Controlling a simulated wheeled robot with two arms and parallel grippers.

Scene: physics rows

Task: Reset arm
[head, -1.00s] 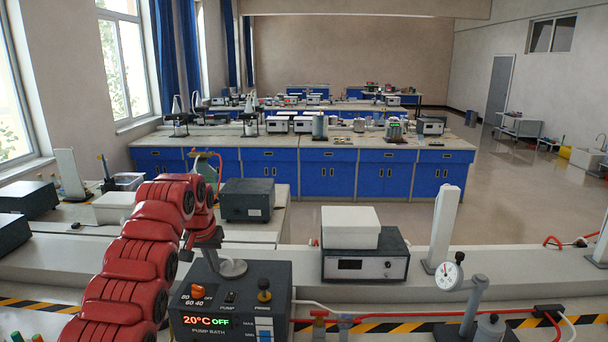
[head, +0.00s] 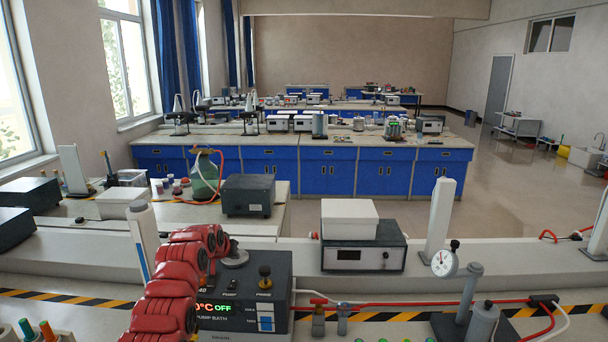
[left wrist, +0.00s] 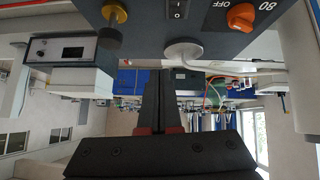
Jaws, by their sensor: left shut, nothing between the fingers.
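My left arm, red and jointed, rises from the bottom left of the head view, in front of the pump bath (head: 265,275). Its gripper is hidden behind the red links there. In the left wrist view the picture is upside down. There my left gripper (left wrist: 160,82) shows as two black fingers pressed together with nothing between them. The pump bath fills the top of that view, with an orange knob (left wrist: 241,17), a black switch and a brass-coloured knob (left wrist: 112,12). The fingers are close to its panel; I cannot tell whether they touch. My right gripper is not in view.
A black-and-silver instrument (head: 362,250) with a white box on top stands right of the bath. A dial gauge (head: 444,263) on a stand is further right. A white column (head: 143,240) stands left of the arm. Red and white tubes cross the bench.

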